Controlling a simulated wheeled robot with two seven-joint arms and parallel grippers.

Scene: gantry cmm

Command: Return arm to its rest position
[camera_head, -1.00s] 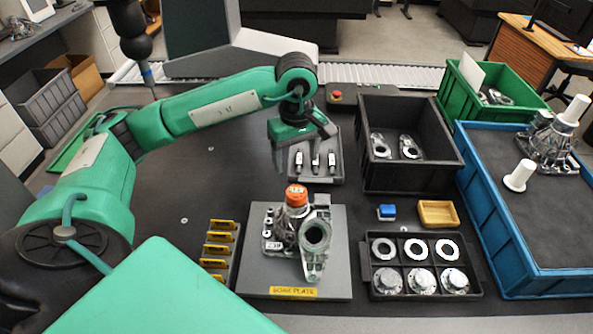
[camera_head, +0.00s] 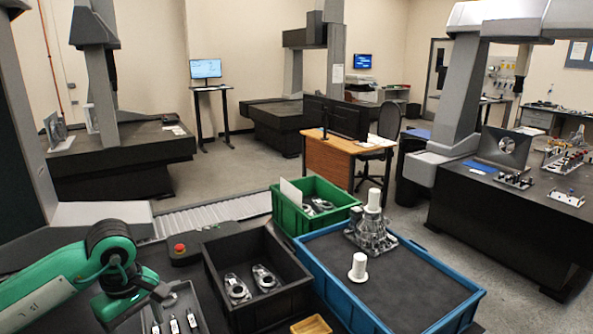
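My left arm (camera_head: 60,278), green with a black wrist joint, reaches in from the lower left. My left gripper (camera_head: 160,296) is beside and partly over a grey tray (camera_head: 190,292) that holds several small black-and-white parts (camera_head: 174,324). It is seen from above and behind, so its fingertips are unclear; nothing is visibly held. My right arm and gripper are outside the view.
A black bin (camera_head: 290,308) with metal parts, a green crate (camera_head: 335,192) and a blue tray (camera_head: 455,318) with a metal casting (camera_head: 368,238) and white cylinders stand right of the arm. A red stop button (camera_head: 180,248) sits behind. Measuring machines (camera_head: 120,160) stand farther back.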

